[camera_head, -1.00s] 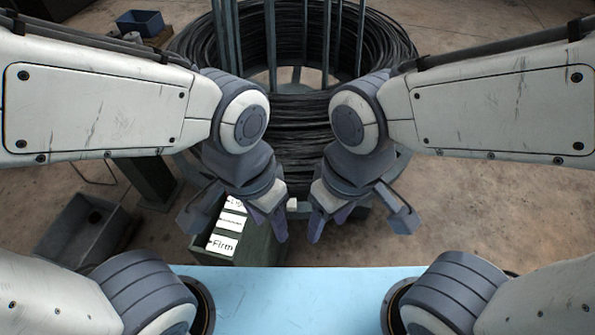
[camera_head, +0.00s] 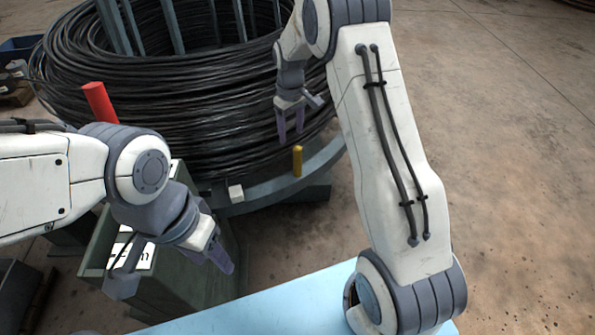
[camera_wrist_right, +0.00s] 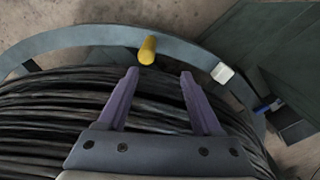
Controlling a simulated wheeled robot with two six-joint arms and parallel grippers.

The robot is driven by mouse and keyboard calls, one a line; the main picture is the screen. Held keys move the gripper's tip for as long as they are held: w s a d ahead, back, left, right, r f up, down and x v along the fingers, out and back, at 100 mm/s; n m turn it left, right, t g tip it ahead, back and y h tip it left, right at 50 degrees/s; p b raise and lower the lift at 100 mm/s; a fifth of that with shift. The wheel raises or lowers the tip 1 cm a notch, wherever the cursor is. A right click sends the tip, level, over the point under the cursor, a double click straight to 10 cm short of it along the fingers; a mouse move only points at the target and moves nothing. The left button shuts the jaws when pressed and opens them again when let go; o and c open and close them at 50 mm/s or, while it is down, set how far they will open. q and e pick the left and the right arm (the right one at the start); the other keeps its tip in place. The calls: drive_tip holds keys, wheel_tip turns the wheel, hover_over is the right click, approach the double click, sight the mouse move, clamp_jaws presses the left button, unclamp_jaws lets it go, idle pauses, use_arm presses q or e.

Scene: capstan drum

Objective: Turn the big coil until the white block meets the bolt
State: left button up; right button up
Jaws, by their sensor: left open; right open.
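The big coil (camera_head: 190,110) of black wire sits on a grey ring-shaped stand at the back of the head view. The white block (camera_head: 236,193) is at the ring's near edge. A yellow upright peg (camera_head: 297,160) stands on the ring to its right; I cannot tell whether it is the bolt. The right wrist view also shows the yellow peg (camera_wrist_right: 147,50) and the white block (camera_wrist_right: 222,73), apart. My right gripper (camera_head: 290,125) is open and empty by the coil's front side, above the peg. My left gripper (camera_head: 222,258) is open and empty, in front of the green cabinet.
A green cabinet (camera_head: 190,275) with white labels stands below the coil, behind my left gripper. A red post (camera_head: 99,102) rises at the coil's left side. A light blue surface (camera_head: 270,310) lies in front. The floor at right is clear.

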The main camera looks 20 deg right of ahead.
sight(298, 157)
drive_tip(key=d+f, duration=0.1)
drive_tip(key=w+d+f, duration=0.1)
drive_tip(key=f, duration=0.1)
drive_tip(key=shift+d+f+b, duration=0.1)
drive_tip(key=shift+f+b, duration=0.05)
drive_tip(key=shift+b, duration=0.15)
wheel_tip(298, 157, down, 10)
drive_tip(key=shift+b, duration=1.05)
use_arm(q)
wheel_tip(298, 157, down, 4)
drive_tip(key=shift+r, duration=0.2)
use_arm(e)
clamp_jaws()
drive_tip(key=shift+s, duration=0.1)
